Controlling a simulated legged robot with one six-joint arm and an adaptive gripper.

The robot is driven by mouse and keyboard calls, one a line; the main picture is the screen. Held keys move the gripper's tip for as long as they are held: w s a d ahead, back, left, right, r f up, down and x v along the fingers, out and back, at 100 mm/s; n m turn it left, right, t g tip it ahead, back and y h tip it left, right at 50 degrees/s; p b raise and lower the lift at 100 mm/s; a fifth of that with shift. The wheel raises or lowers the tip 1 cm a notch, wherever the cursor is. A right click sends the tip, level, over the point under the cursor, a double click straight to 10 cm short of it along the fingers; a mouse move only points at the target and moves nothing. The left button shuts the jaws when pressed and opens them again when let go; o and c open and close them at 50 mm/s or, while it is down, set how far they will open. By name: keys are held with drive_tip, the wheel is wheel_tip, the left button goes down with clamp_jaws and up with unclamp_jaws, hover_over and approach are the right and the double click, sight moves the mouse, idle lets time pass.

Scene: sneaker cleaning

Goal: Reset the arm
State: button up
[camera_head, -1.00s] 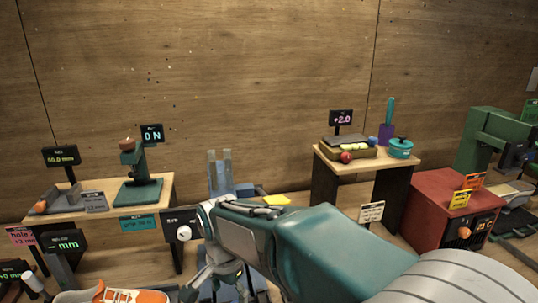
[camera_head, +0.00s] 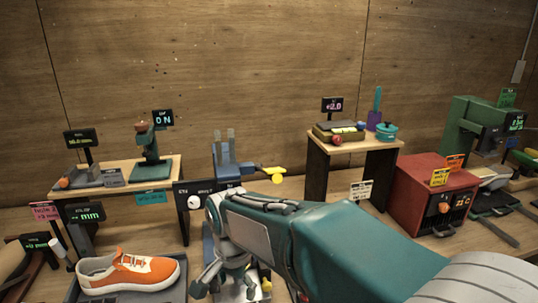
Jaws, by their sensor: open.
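My arm reaches in from the lower right, with its wrist near the bottom middle. My gripper (camera_head: 232,283) is at the wrist's lower end, partly hidden by the arm and low in the picture. It is open, and I see nothing held in it. An orange and white sneaker (camera_head: 130,273) lies in a dark tray (camera_head: 176,288) at the lower left. My gripper is to the right of the sneaker and apart from it.
A small wooden table (camera_head: 120,178) with gauges stands at the left, and another table (camera_head: 350,146) with a teal pot (camera_head: 387,131) is right of middle. A red box (camera_head: 432,195) and a green machine (camera_head: 470,125) stand at the right. A plywood wall closes the back.

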drive_tip(key=s+d+r+n+t, duration=0.2)
drive_tip(key=s+d, duration=0.5)
drive_tip(key=d, duration=0.4)
drive_tip(key=s+d+r+n+t, duration=0.3)
drive_tip(key=s+d, duration=0.4)
drive_tip(key=d, duration=0.4)
drive_tip(key=shift+r+n, duration=0.2)
drive_tip(key=shift+n, duration=0.3)
